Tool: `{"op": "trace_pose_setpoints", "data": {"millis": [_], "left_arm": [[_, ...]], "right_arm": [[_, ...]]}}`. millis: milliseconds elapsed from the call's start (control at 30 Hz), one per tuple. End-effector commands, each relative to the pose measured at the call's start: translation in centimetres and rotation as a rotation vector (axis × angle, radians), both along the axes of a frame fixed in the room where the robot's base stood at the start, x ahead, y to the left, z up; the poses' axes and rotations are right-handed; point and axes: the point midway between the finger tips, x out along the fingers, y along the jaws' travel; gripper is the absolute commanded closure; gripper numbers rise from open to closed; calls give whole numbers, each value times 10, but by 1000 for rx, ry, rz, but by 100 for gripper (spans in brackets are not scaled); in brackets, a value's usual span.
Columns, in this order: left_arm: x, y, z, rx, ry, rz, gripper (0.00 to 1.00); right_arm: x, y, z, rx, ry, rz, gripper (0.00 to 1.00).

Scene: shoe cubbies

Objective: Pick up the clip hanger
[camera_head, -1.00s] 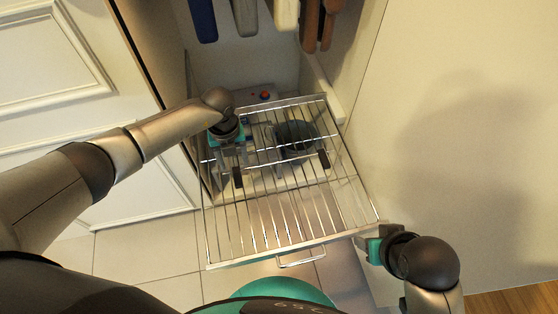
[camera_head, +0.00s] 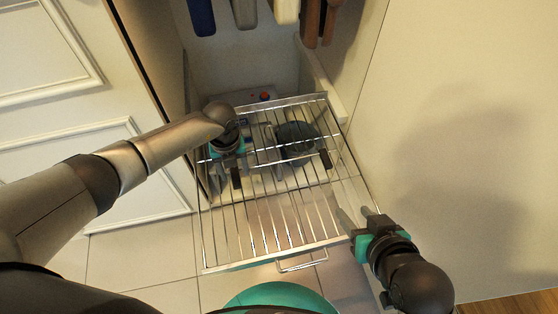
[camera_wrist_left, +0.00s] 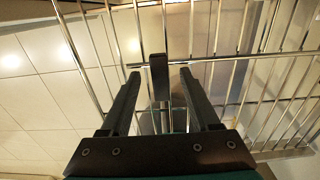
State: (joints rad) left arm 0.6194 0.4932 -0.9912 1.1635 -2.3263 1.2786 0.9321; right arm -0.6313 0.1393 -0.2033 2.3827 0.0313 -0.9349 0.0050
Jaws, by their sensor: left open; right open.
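The clip hanger (camera_head: 325,160) lies on the wire rack, with a thin metal bar and a dark clip at each end. My left gripper (camera_head: 232,170) is open over its left clip in the head view; the arm partly hides that end. In the left wrist view, a dark clip (camera_wrist_left: 159,78) appears between the two open fingertips (camera_wrist_left: 159,74), with a gap on each side. I cannot tell how far below the fingertips it is. My right gripper (camera_head: 355,213) is open and empty at the rack's right front corner.
The pull-out wire rack (camera_head: 222,268) has a front handle. A dark round object (camera_head: 296,132) and a box with a red button (camera_head: 264,97) show below or behind it. Clothes (camera_head: 285,10) hang above. Cabinet walls bound the sides.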

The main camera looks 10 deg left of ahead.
Motion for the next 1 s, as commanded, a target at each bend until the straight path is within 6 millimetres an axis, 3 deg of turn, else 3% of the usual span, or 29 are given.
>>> {"op": "trace_pose_setpoints", "data": {"millis": [300,833,1000], "left_arm": [[0,0,-1,0,0,0,38],[0,0,-1,0,0,0,97],[0,0,-1,0,-1,0,100]], "right_arm": [[1,2,0,8,-13,2,50],[1,2,0,7,-11,2,50],[1,2,0,7,-11,2,50]]}}
